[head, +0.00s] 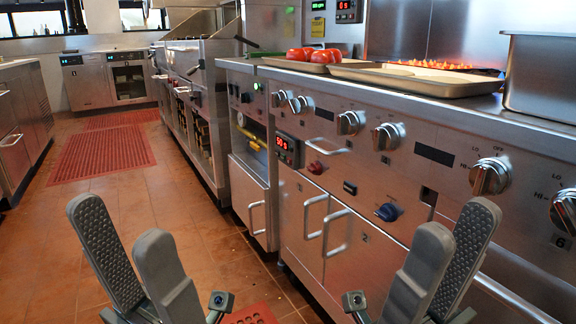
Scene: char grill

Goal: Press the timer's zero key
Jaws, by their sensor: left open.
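A small dark box with a red lit display and small keys (287,148) sits on the steel front of the grill counter, near the middle of the head view. It looks like the timer; the single keys are too small to read. Another panel with red digits (347,10) is on the back wall at the top, cut off by the frame. My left gripper (121,225) is open and empty over the floor at lower left, well apart from the display. My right gripper (458,220) is open and empty at lower right, in front of the counter's doors and lower panel.
Silver knobs (387,136), a blue knob (388,212) and door handles (336,232) stick out from the counter front. Trays (420,84) with red tomatoes (300,54) lie on top, near a glowing grill. Tiled floor with red mats (102,152) is open at left.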

